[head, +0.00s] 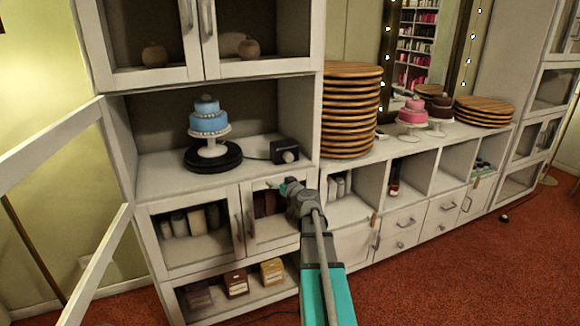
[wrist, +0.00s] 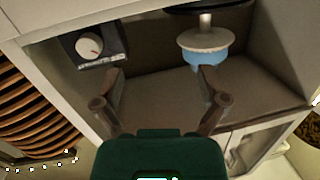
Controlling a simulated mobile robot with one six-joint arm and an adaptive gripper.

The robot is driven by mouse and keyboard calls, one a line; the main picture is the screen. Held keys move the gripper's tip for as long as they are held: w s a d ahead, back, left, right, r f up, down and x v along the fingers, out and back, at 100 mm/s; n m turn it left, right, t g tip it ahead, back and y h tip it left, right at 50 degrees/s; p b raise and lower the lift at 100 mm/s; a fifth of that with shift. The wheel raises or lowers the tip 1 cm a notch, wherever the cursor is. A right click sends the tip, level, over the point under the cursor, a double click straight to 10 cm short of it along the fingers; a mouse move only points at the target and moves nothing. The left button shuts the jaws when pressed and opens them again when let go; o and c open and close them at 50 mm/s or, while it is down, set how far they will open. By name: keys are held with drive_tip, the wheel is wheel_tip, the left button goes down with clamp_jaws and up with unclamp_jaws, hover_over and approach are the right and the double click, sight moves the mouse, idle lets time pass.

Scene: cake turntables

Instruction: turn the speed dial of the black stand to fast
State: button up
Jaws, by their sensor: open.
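The black stand (head: 213,158) is a round turntable on the cabinet shelf. It bears a white cake stand (head: 212,150) with a two-tier blue cake (head: 208,118). To its right is a black control box (head: 276,152) with a pale round speed dial (head: 288,156) on its front. In the wrist view, which looks upside down, the dial (wrist: 88,46) shows at upper left and the black stand (wrist: 208,9) at the top edge. My gripper (head: 284,186) is open and empty, in front of and below the box. Its fingers (wrist: 162,72) are apart from the dial.
A tall stack of wooden boards (head: 350,110) stands on the counter right of the box. Glass-fronted doors (head: 195,222) lie below the shelf. An open cabinet door (head: 50,135) juts out at left. The shelf front (head: 170,185) is clear.

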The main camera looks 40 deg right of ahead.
sight(290, 159)
drive_tip(key=s+d+m+h, duration=0.2)
drive_tip(key=d+h, duration=0.1)
drive_tip(key=d, duration=0.6)
drive_tip(key=shift+s+d+r+h+b, duration=0.2)
drive_tip(key=shift+s+h+b, duration=0.15)
drive_tip(key=shift+h+b, duration=0.1)
drive_tip(key=shift+w, duration=0.15)
drive_tip(key=x, duration=1.3)
drive_tip(key=shift+w+r, duration=0.15)
drive_tip(key=shift+w, duration=0.15)
drive_tip(key=c, duration=1.1)
drive_tip(key=shift+s+d, duration=0.1)
drive_tip(key=shift+d, duration=0.15)
drive_tip(key=shift+c, duration=0.2)
drive_tip(key=shift+a, duration=0.1)
